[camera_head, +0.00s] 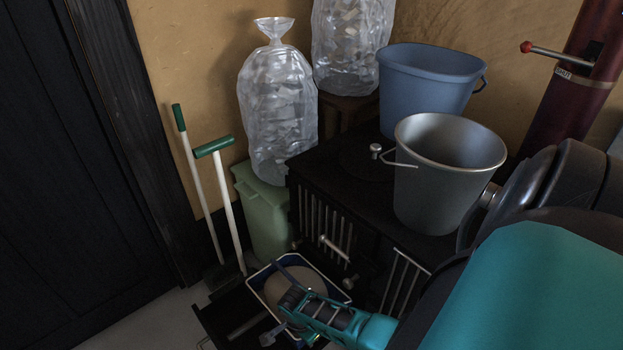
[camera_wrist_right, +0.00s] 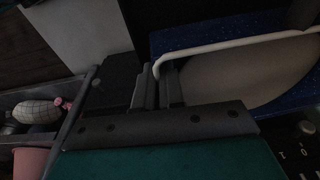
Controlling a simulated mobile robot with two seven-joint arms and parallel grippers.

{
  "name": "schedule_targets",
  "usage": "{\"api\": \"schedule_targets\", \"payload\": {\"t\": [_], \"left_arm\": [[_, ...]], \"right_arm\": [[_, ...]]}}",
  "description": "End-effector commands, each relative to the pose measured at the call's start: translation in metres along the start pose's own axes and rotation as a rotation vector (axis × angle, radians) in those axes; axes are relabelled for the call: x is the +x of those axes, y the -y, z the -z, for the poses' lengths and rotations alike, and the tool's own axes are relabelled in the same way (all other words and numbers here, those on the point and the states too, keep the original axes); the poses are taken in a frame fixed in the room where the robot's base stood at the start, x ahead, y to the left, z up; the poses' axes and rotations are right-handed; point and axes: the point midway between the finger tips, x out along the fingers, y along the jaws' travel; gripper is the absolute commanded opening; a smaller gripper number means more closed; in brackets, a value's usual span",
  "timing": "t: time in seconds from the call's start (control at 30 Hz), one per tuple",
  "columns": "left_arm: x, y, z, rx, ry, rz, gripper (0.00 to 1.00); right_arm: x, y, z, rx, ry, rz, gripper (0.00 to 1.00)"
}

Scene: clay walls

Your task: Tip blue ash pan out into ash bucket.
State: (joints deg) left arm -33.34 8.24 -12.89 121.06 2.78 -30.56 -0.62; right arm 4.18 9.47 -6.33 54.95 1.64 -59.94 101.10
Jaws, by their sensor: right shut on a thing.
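The blue ash pan (camera_head: 262,274) has a pale rim and holds a beige mass of ash (camera_head: 290,283). It is low in front of the black stove and looks about level. In the right wrist view the speckled blue pan (camera_wrist_right: 285,105) and its ash (camera_wrist_right: 245,72) are close up. My right gripper (camera_head: 300,302) is at the pan's near side, shut on its pale rim, which runs between the fingers (camera_wrist_right: 163,84). A grey metal bucket (camera_head: 445,185), seemingly the ash bucket, stands upright on the stove top; its bottom inside is hidden. My left gripper is out of view.
A blue bucket (camera_head: 425,75) stands behind the metal one. Clear bags (camera_head: 278,110) stand at the back. A green bin (camera_head: 262,215) is beside the stove (camera_head: 345,180); green-handled tools (camera_head: 228,195) lean left. My right arm fills the lower right.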

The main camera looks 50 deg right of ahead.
Motion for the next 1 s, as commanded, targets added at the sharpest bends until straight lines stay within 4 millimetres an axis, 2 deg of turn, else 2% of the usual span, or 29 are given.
{"api": "schedule_targets", "payload": {"t": [1.0], "left_arm": [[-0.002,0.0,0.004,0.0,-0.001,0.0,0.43]], "right_arm": [[-0.009,0.002,-0.051,-0.001,0.001,0.003,0.0]]}}
